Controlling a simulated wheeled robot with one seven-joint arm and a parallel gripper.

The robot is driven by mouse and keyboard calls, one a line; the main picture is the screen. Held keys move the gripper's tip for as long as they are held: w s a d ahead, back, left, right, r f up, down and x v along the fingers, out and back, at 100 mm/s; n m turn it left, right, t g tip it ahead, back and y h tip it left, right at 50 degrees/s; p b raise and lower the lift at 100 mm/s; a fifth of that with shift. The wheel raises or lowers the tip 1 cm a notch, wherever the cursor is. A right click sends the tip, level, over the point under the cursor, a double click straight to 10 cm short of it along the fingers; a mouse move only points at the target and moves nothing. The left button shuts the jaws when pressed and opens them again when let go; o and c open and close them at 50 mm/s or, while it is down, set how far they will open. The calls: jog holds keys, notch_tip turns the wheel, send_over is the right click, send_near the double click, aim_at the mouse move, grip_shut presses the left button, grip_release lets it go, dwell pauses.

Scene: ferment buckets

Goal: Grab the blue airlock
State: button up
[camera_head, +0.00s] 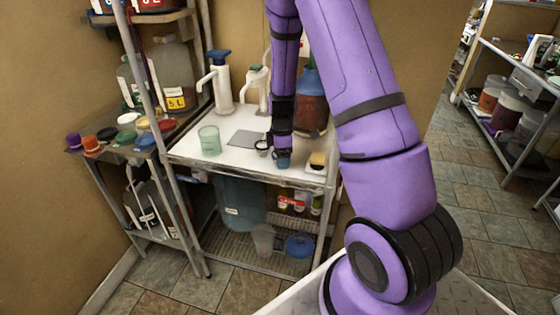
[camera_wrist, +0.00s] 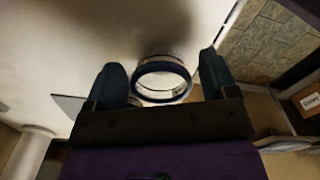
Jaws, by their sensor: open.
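The blue airlock shows in the wrist view as a round piece with a dark blue rim (camera_wrist: 162,68) and a clear, pale inside. It stands on the white tabletop between my fingers. In the head view a small blue piece (camera_head: 283,161) shows right under my gripper (camera_head: 274,153), partly hidden by it. My gripper points down at the tabletop and is open. In the wrist view its two dark fingers (camera_wrist: 163,85) lie left and right of the rim, with a gap visible on both sides. The lower part of the airlock is hidden.
The white tabletop (camera_head: 200,150) holds a green cup (camera_head: 210,140), a grey card (camera_head: 246,138), a pump bottle (camera_head: 221,85) and a small yellow-and-dark block (camera_head: 317,160). A large dark jug (camera_head: 312,105) stands behind my arm. The table's front edge is close.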

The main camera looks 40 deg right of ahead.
jog(key=shift+f, duration=0.1)
jog(key=c, duration=0.9)
jog(key=shift+c, duration=0.2)
